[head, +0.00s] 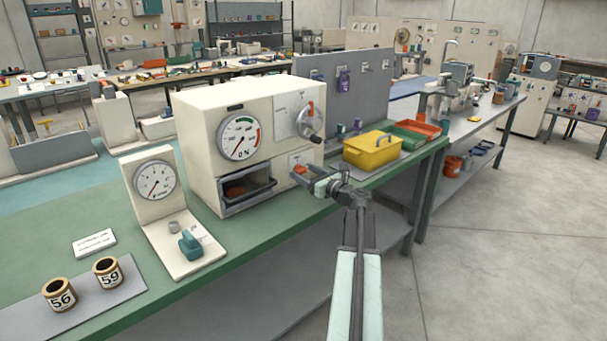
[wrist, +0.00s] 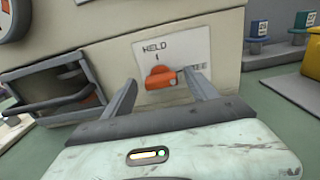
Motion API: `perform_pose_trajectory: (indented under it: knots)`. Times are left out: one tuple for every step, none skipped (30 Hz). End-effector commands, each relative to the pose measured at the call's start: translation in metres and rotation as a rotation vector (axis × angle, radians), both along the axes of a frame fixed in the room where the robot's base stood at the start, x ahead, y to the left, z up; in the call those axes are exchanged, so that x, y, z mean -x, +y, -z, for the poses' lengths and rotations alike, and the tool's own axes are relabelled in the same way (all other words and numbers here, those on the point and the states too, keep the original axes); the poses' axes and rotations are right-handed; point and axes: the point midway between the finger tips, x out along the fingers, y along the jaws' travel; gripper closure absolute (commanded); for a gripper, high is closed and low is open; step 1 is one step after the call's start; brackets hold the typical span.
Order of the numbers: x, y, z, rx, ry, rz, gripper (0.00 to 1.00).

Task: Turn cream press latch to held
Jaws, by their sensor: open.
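The plate reads HELD above the latch; a second word at the right is partly hidden. The latch's handle end points to the right, not up at HELD. My gripper (wrist: 163,92) is open, with one finger on each side of the latch in the wrist view. I cannot tell whether either finger touches it. In the head view my gripper (head: 311,178) is at the press's side.
A yellow box (head: 371,152) stands right of the press, with green and red trays behind it. A smaller gauge stand (head: 153,195) with a teal knob is at left. Two numbered cups (head: 60,294) lie nearer. Open floor (head: 500,250) is at right.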

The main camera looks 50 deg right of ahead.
Motion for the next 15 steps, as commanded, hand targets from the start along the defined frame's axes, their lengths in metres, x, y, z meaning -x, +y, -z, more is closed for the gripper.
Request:
perform_pose_trajectory:
  knots:
    - [-0.0053,-0.0015,0.0,0.0,0.0,0.0,0.33]
    - [-0.0072,-0.0018,0.0,0.0,0.0,0.001,0.33]
    - [-0.0089,-0.0019,0.0,0.0,0.0,0.002,0.33]
    - [-0.0096,-0.0019,0.0,0.0,0.0,0.003,0.33]
    - [-0.01,-0.002,0.0,0.0,0.0,0.003,0.33]
    - [-0.01,-0.002,0.0,0.0,0.0,0.003,0.33]
    - [-0.0098,-0.002,0.0,0.0,0.0,0.004,0.33]
    - [-0.0096,-0.0021,0.0,0.0,0.0,0.004,0.33]
    - [-0.0094,-0.0021,0.0,0.0,0.0,0.004,0.33]
    - [-0.0093,-0.0022,0.0,0.0,0.0,0.004,0.33]
    - [-0.0092,-0.0023,0.0,0.0,0.0,0.004,0.33]
    - [-0.0091,-0.0023,0.0,0.0,0.0,0.004,0.44]
    - [-0.009,-0.0024,0.0,0.0,0.0,0.004,0.52]
    - [-0.0089,-0.0025,0.0,0.0,0.0,0.004,0.61]
    - [-0.0089,-0.0025,0.0,0.0,0.0,0.004,0.72]
